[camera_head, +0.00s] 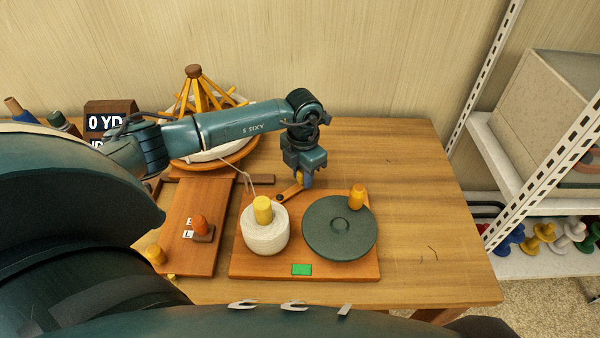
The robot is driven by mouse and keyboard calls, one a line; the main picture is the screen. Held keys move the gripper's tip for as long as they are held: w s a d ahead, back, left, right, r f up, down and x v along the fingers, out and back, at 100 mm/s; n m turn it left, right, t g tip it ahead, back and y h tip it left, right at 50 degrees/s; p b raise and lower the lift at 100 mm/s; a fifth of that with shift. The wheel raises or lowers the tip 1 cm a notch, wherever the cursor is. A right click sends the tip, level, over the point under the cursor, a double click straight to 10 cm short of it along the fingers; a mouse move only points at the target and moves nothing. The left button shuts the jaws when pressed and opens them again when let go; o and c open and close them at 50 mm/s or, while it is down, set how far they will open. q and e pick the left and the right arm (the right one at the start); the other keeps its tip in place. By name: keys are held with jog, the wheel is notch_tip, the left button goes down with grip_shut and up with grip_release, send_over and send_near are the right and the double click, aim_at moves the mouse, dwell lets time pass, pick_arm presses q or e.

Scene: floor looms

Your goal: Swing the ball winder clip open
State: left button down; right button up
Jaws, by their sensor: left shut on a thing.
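The ball winder is on the table, on a reddish wooden base (255,268). A white wound ball of yarn (265,238) sits around a yellow post, and a dark green round wheel (338,232) with a yellow-orange knob (357,197) is to its right. The clip (289,191), a short orange-brown arm, is at the back of the base, behind the yarn ball. My left gripper (304,182) points down at the clip's right end and is shut on it; the fingertips are partly hidden. My right gripper is not in view.
A wooden counter board with an orange lever (201,224) lies left of the winder. An umbrella swift (194,95) stands behind it beside a "0 YD" display (104,118). The table's right side (430,220) is mostly clear. A shelf with cones stands at right.

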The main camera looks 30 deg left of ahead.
pick_arm(q)
jog(key=d+m, duration=0.1)
jog(key=s+d+m+b, duration=0.1)
jog(key=m, duration=0.1)
jog(key=shift+m+b, duration=0.3)
jog(key=m, duration=0.1)
jog(key=s+d+m+b, duration=0.1)
jog(key=m, duration=0.1)
jog(key=shift+s+d, duration=0.2)
jog(key=shift+s+d+r+m+b, duration=0.1)
jog(key=shift+s+d+m+b, duration=0.15)
jog(key=shift+m+b, duration=0.4)
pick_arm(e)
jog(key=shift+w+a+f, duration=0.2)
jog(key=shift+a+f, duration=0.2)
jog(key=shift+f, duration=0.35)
pick_arm(q)
jog(key=shift+m, duration=0.25)
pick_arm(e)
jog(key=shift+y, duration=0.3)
pick_arm(q)
jog(key=c, duration=1.1)
grip_release()
jog(key=shift+c, duration=0.2)
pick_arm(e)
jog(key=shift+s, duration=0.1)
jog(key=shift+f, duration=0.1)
